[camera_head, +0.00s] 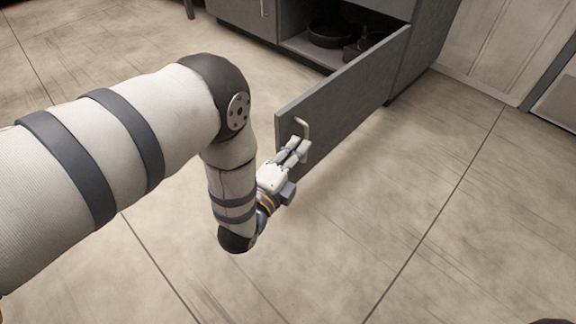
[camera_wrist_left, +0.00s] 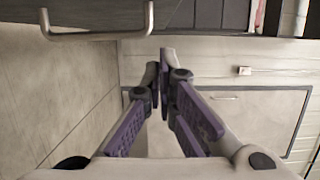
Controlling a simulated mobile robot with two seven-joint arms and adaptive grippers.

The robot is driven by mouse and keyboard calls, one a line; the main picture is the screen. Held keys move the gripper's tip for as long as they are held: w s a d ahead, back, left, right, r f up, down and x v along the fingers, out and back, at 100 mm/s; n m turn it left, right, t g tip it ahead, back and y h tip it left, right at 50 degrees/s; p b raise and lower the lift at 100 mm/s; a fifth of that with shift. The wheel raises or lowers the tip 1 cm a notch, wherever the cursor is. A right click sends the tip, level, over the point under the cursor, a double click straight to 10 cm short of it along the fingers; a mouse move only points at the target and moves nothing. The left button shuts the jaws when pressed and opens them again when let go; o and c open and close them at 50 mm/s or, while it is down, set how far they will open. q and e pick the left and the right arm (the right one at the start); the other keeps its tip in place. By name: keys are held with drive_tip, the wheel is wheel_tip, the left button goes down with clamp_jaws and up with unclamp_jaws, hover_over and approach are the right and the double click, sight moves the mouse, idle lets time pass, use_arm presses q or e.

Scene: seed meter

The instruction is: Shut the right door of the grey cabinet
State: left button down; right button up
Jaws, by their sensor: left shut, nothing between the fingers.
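The right door (camera_head: 352,92) of the grey cabinet (camera_head: 428,42) stands wide open, swung out into the room. Its bar handle (camera_head: 306,128) is near the door's free edge; the handle also shows at the upper left of the left wrist view (camera_wrist_left: 97,36). My left gripper (camera_head: 299,148) is shut and empty, in front of the door's handle side, close below the handle in the head view. In the left wrist view the fingers (camera_wrist_left: 166,56) are together, to the right of the handle and not around it. Whether they touch the door, I cannot tell. My right gripper is out of view.
Dark pans (camera_head: 330,32) sit inside the open cabinet. The closed left door (camera_head: 248,14) is beside the opening. A pale panelled wall (camera_head: 490,45) stands to the right. The tiled floor (camera_head: 420,190) in front of the open door is clear.

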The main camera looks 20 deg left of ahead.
use_arm(q)
drive_tip(key=w+a+b, duration=0.1)
drive_tip(key=w+a, duration=0.2)
drive_tip(key=shift+w+a+b, duration=0.3)
drive_tip(key=shift+w, duration=0.1)
